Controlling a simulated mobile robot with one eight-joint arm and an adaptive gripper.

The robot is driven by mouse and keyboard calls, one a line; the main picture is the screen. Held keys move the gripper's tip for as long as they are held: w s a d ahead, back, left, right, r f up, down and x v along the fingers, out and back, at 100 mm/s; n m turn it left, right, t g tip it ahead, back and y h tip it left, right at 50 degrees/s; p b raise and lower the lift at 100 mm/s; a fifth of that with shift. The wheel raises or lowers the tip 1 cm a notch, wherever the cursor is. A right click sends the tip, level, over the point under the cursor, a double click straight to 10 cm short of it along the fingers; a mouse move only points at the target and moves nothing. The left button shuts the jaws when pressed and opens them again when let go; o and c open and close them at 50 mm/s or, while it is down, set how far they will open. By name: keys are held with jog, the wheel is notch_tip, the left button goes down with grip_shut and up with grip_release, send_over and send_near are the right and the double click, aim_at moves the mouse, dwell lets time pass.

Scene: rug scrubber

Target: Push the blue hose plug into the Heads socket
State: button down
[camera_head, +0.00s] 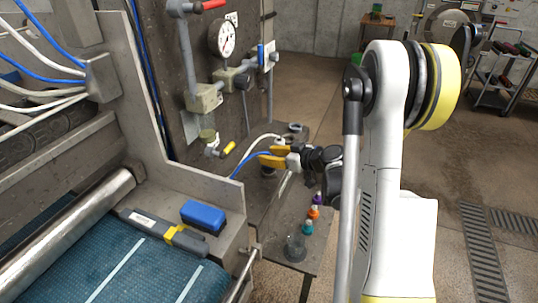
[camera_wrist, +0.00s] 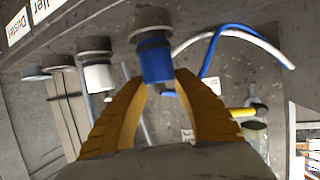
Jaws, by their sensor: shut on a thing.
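My gripper (camera_head: 273,158) is beside the wall panel in the head view, its yellow fingers pointing left. In the wrist view my gripper (camera_wrist: 158,82) has its fingertips on both sides of the blue hose plug (camera_wrist: 155,62) and is shut on it. The plug's end meets a round grey socket (camera_wrist: 151,20), in line with it. I cannot tell how deep it sits. This socket's own label is not readable here. A blue hose (camera_wrist: 212,48) curves near the plug, and it also shows in the head view (camera_head: 250,157).
A white plug (camera_wrist: 97,75) sits in the neighbouring socket, left of my fingers in the wrist view. A yellow valve handle (camera_head: 229,148) and a white hose (camera_head: 258,138) are close to my gripper. Small coloured bottles (camera_head: 313,212) and a glass jar (camera_head: 295,247) stand below.

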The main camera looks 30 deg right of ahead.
jog(key=c, duration=1)
grip_release()
jog(key=shift+s+r, duration=0.1)
jog(key=shift+s, duration=0.05)
jog(key=v, duration=1.1)
jog(key=shift+s+d+r, duration=0.1)
jog(key=shift+s+d, duration=0.1)
jog(key=shift+s, duration=0.15)
